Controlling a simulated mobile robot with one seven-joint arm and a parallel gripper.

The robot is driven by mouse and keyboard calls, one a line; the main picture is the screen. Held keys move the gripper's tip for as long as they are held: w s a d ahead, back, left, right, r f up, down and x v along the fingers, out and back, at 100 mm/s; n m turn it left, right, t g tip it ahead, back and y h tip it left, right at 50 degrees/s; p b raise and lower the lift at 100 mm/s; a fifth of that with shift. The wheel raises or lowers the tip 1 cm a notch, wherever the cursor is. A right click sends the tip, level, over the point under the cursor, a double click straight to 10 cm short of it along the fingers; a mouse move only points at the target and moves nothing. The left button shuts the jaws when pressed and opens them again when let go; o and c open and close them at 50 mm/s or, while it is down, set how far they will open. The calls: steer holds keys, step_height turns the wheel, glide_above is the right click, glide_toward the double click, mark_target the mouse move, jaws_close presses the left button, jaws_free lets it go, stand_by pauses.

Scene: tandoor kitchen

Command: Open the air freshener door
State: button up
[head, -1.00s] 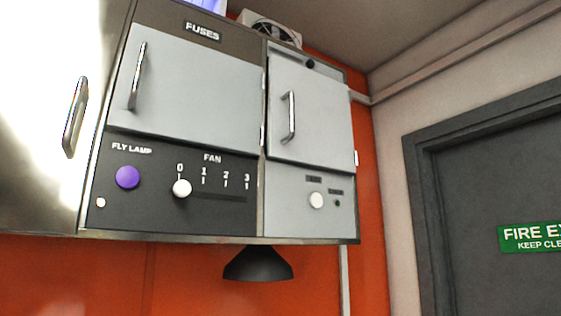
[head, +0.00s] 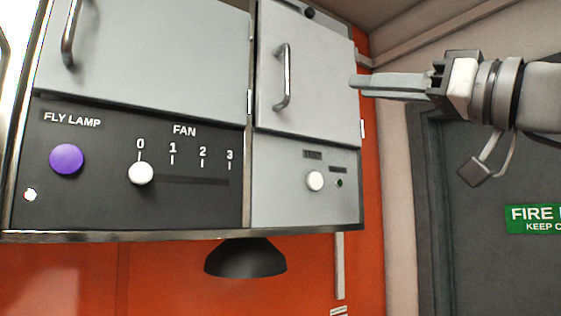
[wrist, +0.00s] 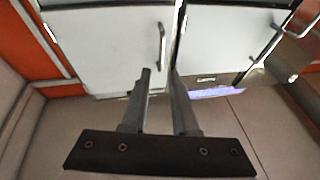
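A small grey door (head: 305,75) with a vertical metal handle (head: 281,76) near its left edge is closed on the right of the wall cabinet. I read no air freshener label on it. My gripper (head: 355,82) is in front of this door's right edge in the head view, pointing left, apart from the handle. In the wrist view, the picture is turned over, and the door (wrist: 105,45) and its handle (wrist: 161,45) lie beyond the fingers. The fingers (wrist: 159,73) are apart with nothing between them.
The closed fuses door (head: 150,55) is to the left. Below are a purple fly lamp button (head: 66,159), a white fan slider (head: 141,173) and a white knob (head: 315,181). A black lamp (head: 245,259) hangs underneath. A dark exit door (head: 470,240) is at right.

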steer(key=r, duration=0.1)
step_height(320, 180, up, 7)
steer(key=p, duration=0.8)
glide_above(288, 94)
steer(key=shift+w+r+n+y, duration=0.2)
steer(key=shift+w+n+y, duration=0.1)
steer(key=shift+w+y, duration=0.1)
steer(key=shift+a, duration=0.1)
steer(key=shift+c, duration=0.3)
jaws_close()
